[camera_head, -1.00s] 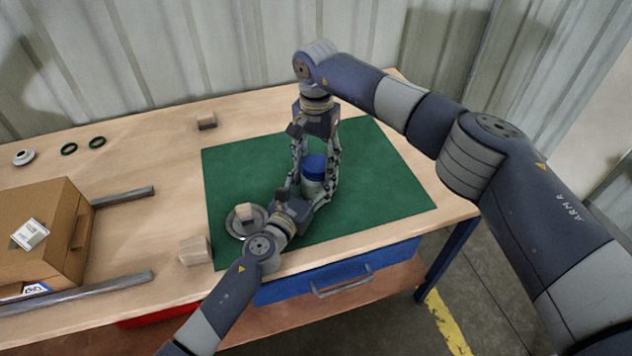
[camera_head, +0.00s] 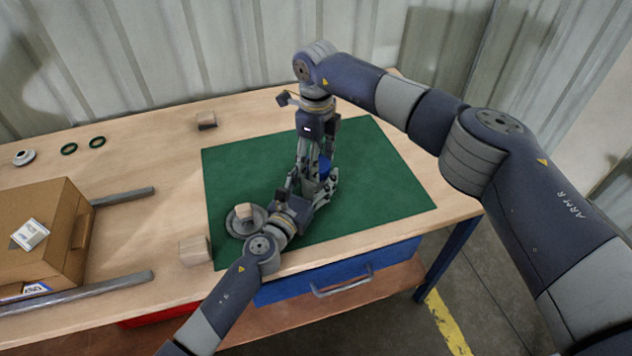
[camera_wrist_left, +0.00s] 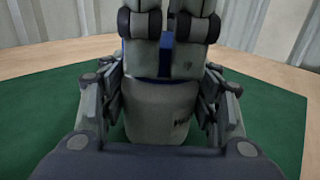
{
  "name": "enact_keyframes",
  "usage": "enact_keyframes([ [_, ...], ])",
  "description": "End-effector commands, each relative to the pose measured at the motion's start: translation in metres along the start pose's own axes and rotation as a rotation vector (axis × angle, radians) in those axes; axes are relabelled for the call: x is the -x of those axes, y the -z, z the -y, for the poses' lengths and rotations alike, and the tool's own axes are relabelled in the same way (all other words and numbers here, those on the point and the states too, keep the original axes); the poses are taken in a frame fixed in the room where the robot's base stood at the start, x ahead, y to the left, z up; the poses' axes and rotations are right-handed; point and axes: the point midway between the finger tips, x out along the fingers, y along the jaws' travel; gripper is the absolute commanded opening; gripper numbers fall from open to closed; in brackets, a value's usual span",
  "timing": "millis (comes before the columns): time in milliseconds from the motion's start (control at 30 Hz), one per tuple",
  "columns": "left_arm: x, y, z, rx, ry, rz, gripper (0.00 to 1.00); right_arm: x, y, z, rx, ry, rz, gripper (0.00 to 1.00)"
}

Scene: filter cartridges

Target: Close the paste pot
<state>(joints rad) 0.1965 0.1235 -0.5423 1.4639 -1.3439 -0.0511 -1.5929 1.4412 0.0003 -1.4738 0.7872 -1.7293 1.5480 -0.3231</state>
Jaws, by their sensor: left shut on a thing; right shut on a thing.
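The paste pot (camera_wrist_left: 158,112) is a grey-white body, upright in the middle of the left wrist view, over the green mat (camera_head: 385,190). Its blue lid (camera_head: 325,166) sits at the top and shows only in part; a blue strip of it appears between the right fingers in the left wrist view (camera_wrist_left: 166,55). My left gripper (camera_head: 313,190) is shut on the pot body from the near side. My right gripper (camera_head: 317,168) points down from above and is shut on the lid. The fingers hide how the lid sits on the rim.
A grey round dish (camera_head: 236,228) with a beige block lies left of the left gripper. Another block (camera_head: 194,250) is at the mat's edge. A cardboard box (camera_head: 50,225) and metal bars (camera_head: 90,293) lie left. The mat's right side is clear.

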Motion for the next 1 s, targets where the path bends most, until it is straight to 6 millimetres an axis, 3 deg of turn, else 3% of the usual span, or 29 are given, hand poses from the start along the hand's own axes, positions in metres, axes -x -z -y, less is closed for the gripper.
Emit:
enact_keyframes([
  [600, 0.0004, 0.0013, 0.0012, 0.0, 0.002, -0.002, 0.0, -0.001, -0.0005, 0.0004, -1.127, 0.001, 0.003, 0.25],
  [700, 0.0005, 0.0013, 0.0013, 0.0, 0.003, -0.002, 0.0, -0.001, -0.0005, 0.0005, -1.247, 0.001, 0.003, 0.25],
  [833, 0.0005, 0.0013, 0.0013, -0.001, 0.003, -0.002, 0.0, -0.001, -0.0005, 0.0006, -1.238, 0.001, 0.003, 0.25],
  [867, 0.0005, 0.0013, 0.0013, -0.001, 0.003, -0.002, 0.0, -0.001, -0.0005, 0.0006, -1.238, 0.001, 0.003, 0.58],
  [933, 0.0005, 0.0013, 0.0014, -0.001, 0.003, -0.002, 0.0, -0.001, -0.0005, 0.0005, -1.237, 0.001, 0.003, 0.73],
  [1000, 0.0005, 0.0013, 0.0013, 0.0, 0.003, -0.002, 0.0, -0.001, -0.0004, 0.0005, -1.236, 0.001, 0.003, 0.73],
])
